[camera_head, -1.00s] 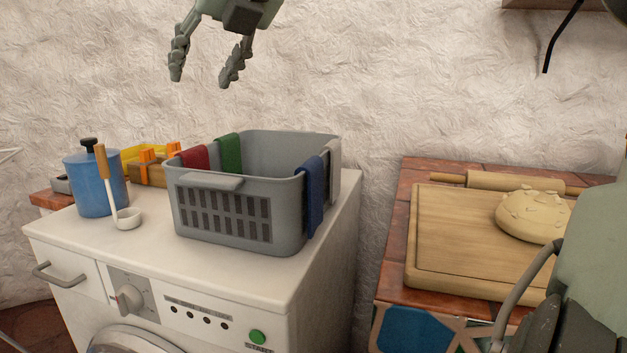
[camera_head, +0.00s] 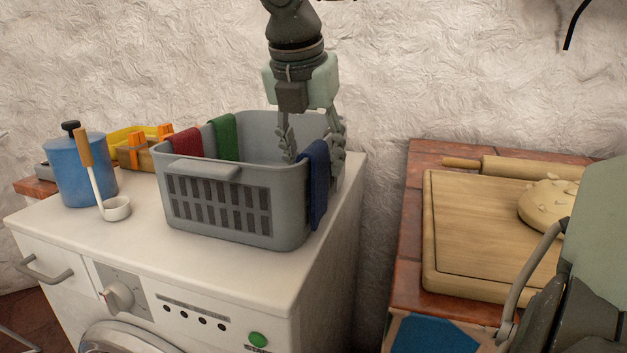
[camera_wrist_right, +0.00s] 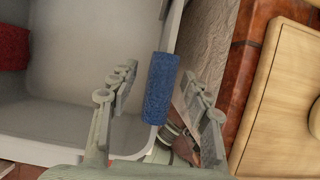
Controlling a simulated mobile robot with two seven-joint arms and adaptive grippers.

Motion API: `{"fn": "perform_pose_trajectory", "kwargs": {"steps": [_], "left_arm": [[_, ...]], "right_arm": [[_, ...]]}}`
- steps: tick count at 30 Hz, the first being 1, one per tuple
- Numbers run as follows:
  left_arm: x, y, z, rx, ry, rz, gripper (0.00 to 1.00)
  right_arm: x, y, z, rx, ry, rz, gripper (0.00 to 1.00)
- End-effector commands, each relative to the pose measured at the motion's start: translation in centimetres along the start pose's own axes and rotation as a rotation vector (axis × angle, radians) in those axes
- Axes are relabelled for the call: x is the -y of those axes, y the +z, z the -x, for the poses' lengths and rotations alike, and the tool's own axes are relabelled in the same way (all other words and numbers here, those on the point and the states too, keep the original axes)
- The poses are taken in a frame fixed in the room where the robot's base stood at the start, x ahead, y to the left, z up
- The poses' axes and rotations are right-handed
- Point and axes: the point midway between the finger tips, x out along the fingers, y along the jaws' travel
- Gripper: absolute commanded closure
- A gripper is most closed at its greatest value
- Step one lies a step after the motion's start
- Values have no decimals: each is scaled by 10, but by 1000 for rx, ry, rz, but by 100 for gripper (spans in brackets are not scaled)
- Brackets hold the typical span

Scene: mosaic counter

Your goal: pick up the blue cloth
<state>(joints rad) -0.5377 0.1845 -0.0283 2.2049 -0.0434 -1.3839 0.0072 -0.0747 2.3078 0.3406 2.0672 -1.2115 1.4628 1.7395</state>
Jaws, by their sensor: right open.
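The blue cloth (camera_head: 315,188) hangs over the right rim of the grey laundry basket (camera_head: 200,232), which stands on the white washing machine. My right gripper (camera_head: 311,158) points down at that rim, open, one finger inside the basket and the other outside. In the right wrist view the blue cloth (camera_wrist_right: 160,90) lies over the rim between the two spread fingers of my right gripper (camera_wrist_right: 163,76), with gaps on both sides. The lower part of the cloth is out of sight there. My left gripper is not in view.
A red cloth (camera_head: 186,142) and a green cloth (camera_head: 224,137) hang on the basket's far left side. A blue canister (camera_head: 82,172) and a white ladle (camera_head: 116,208) are to the left. A cutting board (camera_head: 480,235) with dough (camera_head: 548,203) lies at right.

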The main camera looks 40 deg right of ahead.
Motion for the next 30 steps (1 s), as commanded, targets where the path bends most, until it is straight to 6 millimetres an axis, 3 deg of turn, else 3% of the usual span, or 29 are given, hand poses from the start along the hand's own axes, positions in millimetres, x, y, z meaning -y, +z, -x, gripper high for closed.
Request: {"fn": "perform_pose_trajectory", "kwargs": {"steps": [6,14,25,30], "left_arm": [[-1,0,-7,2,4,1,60],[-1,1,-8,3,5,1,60],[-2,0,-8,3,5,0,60],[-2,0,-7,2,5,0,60]], "right_arm": [[1,0,-26,-2,0,1,52],[1,0,-28,0,1,1,52],[1,0,-28,0,2,1,98],[1,0,-27,1,2,1,100]]}}
